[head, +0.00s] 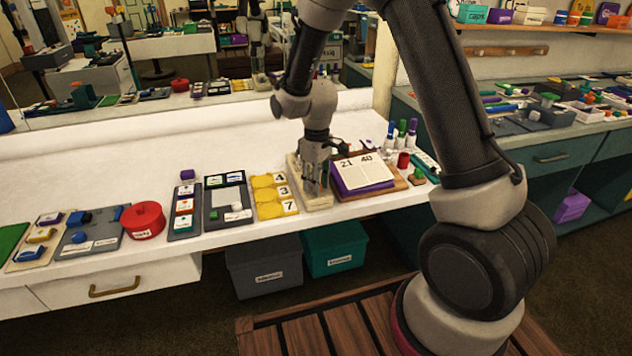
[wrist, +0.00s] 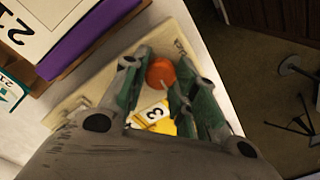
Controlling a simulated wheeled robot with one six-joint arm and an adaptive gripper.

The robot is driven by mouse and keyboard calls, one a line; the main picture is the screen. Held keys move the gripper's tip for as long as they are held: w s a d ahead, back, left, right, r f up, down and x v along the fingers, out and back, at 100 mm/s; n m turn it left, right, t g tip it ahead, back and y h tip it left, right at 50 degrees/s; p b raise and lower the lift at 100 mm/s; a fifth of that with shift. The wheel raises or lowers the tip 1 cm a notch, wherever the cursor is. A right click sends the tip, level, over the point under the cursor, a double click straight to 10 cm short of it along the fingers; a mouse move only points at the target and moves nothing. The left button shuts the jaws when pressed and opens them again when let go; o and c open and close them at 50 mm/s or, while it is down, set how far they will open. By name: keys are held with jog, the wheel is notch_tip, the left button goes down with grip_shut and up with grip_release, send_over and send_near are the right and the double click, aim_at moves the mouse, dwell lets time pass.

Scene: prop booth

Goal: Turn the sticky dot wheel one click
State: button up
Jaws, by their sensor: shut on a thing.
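My gripper (head: 317,188) points down at a cream board (head: 319,203) on the white counter in the head view. In the wrist view, the two green-grey fingers of my gripper (wrist: 160,76) are shut on an orange-red round piece, which I take to be the sticky dot wheel (wrist: 160,71). A thin pale line crosses its face. It sits over the cream board (wrist: 180,40), whose printed label is too small to read. In the head view, my gripper hides the wheel.
A page-a-day book (head: 362,170) on a purple block stands close on the right. Markers (head: 401,133) stand behind it. The counter's front edge is near.

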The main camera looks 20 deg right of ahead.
jog(key=shift+n, duration=0.6)
jog(key=o, duration=1.1)
jog(key=shift+c, duration=0.2)
jog(key=shift+r, duration=0.15)
notch_tip(320, 180, up, 12)
jog(key=shift+w, duration=0.1)
